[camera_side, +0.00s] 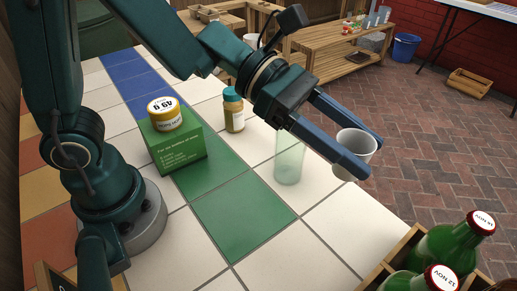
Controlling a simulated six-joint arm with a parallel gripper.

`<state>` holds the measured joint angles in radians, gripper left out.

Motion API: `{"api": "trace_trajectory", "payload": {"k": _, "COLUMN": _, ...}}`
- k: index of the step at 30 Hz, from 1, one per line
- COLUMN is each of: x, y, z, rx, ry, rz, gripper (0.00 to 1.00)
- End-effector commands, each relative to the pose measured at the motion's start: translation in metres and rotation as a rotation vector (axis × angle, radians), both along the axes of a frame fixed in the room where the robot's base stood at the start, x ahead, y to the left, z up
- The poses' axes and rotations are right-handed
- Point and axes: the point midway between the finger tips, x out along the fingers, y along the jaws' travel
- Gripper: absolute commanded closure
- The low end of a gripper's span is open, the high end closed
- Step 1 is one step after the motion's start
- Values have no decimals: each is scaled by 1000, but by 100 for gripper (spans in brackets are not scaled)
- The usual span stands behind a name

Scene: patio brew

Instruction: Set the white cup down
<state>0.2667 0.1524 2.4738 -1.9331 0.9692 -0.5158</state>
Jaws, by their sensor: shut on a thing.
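The white cup (359,148) is in the right half of the view, upright or nearly so. My gripper (359,160) is shut on it, with one finger along its near side and the other behind its far rim. The cup appears held above the tiled table (325,205) near its right edge, though its exact height is hard to tell. A clear greenish glass (289,163) stands on the white tiles just left of the cup, partly behind my near finger.
A teal-capped bottle (233,110) stands behind the glass. A wooden crate (388,262) with green bottles (448,245) is at front right. Green and white tiles in front are clear.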

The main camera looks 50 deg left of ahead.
Motion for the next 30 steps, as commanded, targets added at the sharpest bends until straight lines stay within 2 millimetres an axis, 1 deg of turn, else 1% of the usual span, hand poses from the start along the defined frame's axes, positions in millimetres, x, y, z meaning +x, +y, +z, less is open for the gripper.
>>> {"api": "trace_trajectory", "payload": {"k": 1, "x": -1, "y": -1, "z": -19, "rx": 1, "ry": 18, "rz": -4, "gripper": 95}}
{"api": "trace_trajectory", "payload": {"k": 3, "x": -1, "y": 0, "z": -39, "rx": 4, "ry": 15, "rz": -1, "gripper": 95}}
{"api": "trace_trajectory", "payload": {"k": 6, "x": -1, "y": 0, "z": -59, "rx": 1, "ry": 11, "rz": -1, "gripper": 95}}
{"api": "trace_trajectory", "payload": {"k": 9, "x": 0, "y": 0, "z": -73, "rx": 1, "ry": 6, "rz": -1, "gripper": 95}}
{"api": "trace_trajectory", "payload": {"k": 12, "x": 0, "y": 0, "z": -82, "rx": 0, "ry": 1, "rz": -2, "gripper": 95}}
{"api": "trace_trajectory", "payload": {"k": 20, "x": 0, "y": 0, "z": -96, "rx": 0, "ry": -3, "rz": -2, "gripper": 95}}
{"api": "trace_trajectory", "payload": {"k": 30, "x": 0, "y": 0, "z": -131, "rx": 0, "ry": -1, "rz": -1, "gripper": 95}}
